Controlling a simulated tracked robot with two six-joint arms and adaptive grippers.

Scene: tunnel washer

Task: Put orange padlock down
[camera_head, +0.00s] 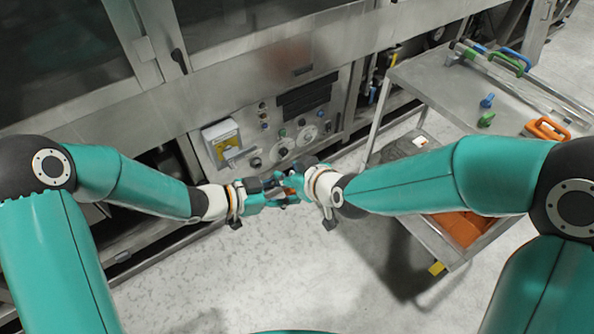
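My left gripper (268,193) and my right gripper (292,187) meet tip to tip in front of the machine's control panel, above the floor. A small orange patch (290,191) shows among the fingers. It may be the orange padlock, but it is mostly hidden, and I cannot tell which gripper has hold of it. The fingers overlap in the view, so their opening is unclear.
A metal cart (425,75) stands at the right. On its top lie a small blue padlock (487,101), a small green padlock (487,119), an orange handle-shaped thing (547,128) and long bars with coloured handles. The control panel (280,125) is just beyond the grippers.

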